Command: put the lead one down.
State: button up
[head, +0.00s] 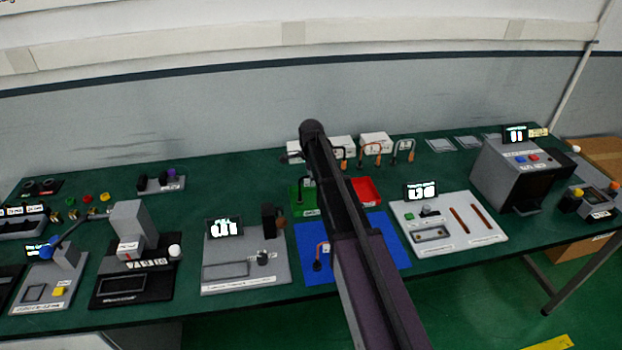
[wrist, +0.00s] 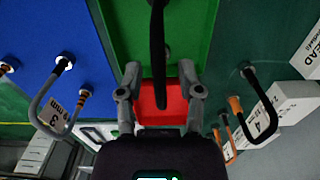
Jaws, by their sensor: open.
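My gripper (wrist: 159,72) is open in the wrist view, its two fingers spread above the green tray (wrist: 120,22). A black upright piece (wrist: 157,30) stands between the fingers, with a gap on both sides; I cannot read a label on it. In the head view a dark piece (head: 307,187) stands on the green tray (head: 296,199), beside my arm. My gripper cannot be made out clearly there. A bent lead tagged 3 (wrist: 50,108) lies on the blue mat (wrist: 40,40). A lead tagged 4 (wrist: 262,97) is at the right by a white box marked LEAD (wrist: 312,55).
A red tray (head: 367,191) lies right of the green one. The blue mat (head: 310,232) is in front, partly behind my arm. White boxes with hooked leads (head: 376,143) stand along the back. Instruments (head: 245,258) fill both sides of the green table.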

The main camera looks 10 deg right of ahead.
notch_tip(320, 180, up, 11)
jog(key=p, duration=1)
jog(key=shift+r+p, duration=0.15)
jog(key=shift+p, duration=0.25)
dwell(0.4)
jog(key=s+n, duration=1.8)
jog(key=s, duration=1.1)
notch_tip(320, 180, down, 5)
jog(key=b, duration=0.4)
jog(key=shift+r+b, duration=0.15)
jog(key=shift+b, duration=0.15)
